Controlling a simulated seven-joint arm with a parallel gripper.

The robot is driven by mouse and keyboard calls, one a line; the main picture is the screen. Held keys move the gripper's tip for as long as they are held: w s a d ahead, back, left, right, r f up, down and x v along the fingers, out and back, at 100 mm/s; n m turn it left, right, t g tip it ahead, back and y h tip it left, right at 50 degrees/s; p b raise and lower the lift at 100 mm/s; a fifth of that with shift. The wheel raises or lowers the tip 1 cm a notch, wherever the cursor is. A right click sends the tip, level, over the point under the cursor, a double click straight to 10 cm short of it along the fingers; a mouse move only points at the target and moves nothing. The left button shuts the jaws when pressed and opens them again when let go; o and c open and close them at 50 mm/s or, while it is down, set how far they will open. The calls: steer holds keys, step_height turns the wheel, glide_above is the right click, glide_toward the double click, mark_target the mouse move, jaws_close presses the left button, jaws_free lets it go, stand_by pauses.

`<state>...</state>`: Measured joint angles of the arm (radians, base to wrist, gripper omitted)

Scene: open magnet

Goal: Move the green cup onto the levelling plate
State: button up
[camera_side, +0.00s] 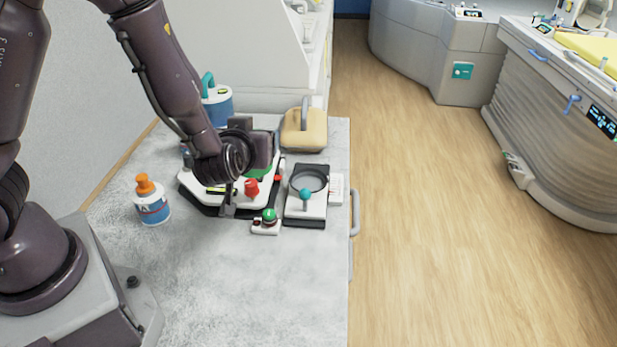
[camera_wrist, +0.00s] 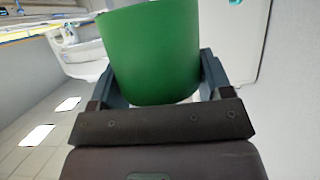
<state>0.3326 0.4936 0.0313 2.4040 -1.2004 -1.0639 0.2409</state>
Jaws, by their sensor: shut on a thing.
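The green cup (camera_wrist: 155,50) fills the middle of the wrist view, between the two fingers of my gripper (camera_wrist: 160,88), which is shut on it. In the side view the green cup (camera_side: 259,172) shows only as a green patch below my gripper (camera_side: 262,150); the rest is hidden by the wrist and fingers. A white plate on a dark base, with a yellow-green strip and a red knob, looks like the levelling plate (camera_side: 262,194). The cup is over or at its back right part. I cannot tell whether they touch.
A dark device with a ring and teal ball (camera_side: 305,195) stands right of the plate. A small box with a green button (camera_side: 268,220) is in front. The front bench is clear.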

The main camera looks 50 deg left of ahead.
steer(key=w+f, duration=0.3)
steer(key=w, duration=0.1)
steer(key=w+f, duration=0.3)
steer(key=w, duration=0.1)
steer(key=w+a+f, duration=0.1)
steer(key=w+f, duration=0.2)
steer(key=w, duration=0.2)
steer(key=shift+w, duration=0.1)
steer(key=shift+w+a+f, duration=0.1)
steer(key=shift+w+f, duration=0.1)
steer(key=shift+f, duration=0.7)
steer(key=shift+w+f, duration=0.2)
steer(key=shift+f, duration=0.65)
steer(key=shift+f, duration=0.15)
steer(key=o, duration=1)
steer(key=shift+f, duration=0.1)
steer(key=shift+o, duration=0.2)
